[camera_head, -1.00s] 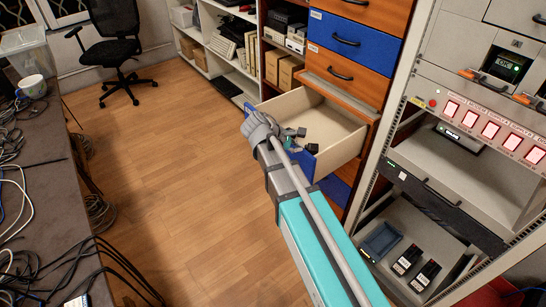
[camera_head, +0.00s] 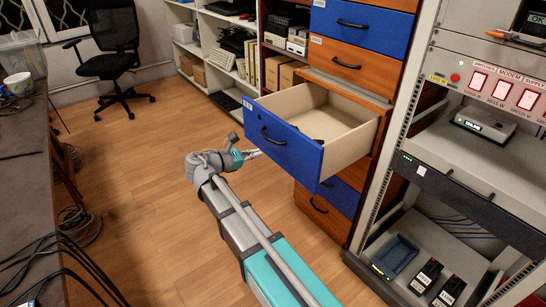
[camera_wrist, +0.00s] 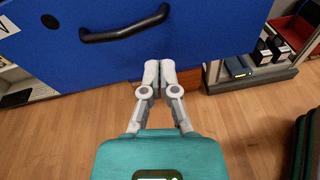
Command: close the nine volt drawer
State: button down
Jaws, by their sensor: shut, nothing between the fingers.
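The open drawer has a blue front (camera_head: 296,153) with a dark bar handle (camera_head: 272,137) and a pale wooden inside (camera_head: 335,118). It is pulled well out of the orange and blue cabinet. A small dark object lies inside, mostly hidden by the front. My gripper (camera_head: 256,153) is shut and empty, outside the drawer in front of its face. In the wrist view my gripper (camera_wrist: 160,66) has its fingertips together just below the handle (camera_wrist: 125,27), at the lower part of the blue front (camera_wrist: 215,30). I cannot tell whether they touch it.
A rack (camera_head: 450,170) with a pulled-out shelf stands right of the drawer. A blue tray (camera_head: 397,255) and black devices (camera_head: 426,276) lie on its lower shelf. A cable-strewn table (camera_head: 25,190) is at left, an office chair (camera_head: 115,55) behind.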

jog(key=a+f+n+t+h+b, duration=0.1)
jog(key=a+f+n+t+b, duration=0.1)
jog(key=a+b, duration=0.2)
jog(key=shift+a+f+n, duration=0.3)
jog(key=shift+a+f, duration=0.05)
jog(key=shift+a, duration=0.45)
jog(key=shift+w+d, duration=0.15)
jog(key=x, duration=1.3)
jog(key=shift+w+d, duration=0.25)
jog(key=shift+w, duration=0.15)
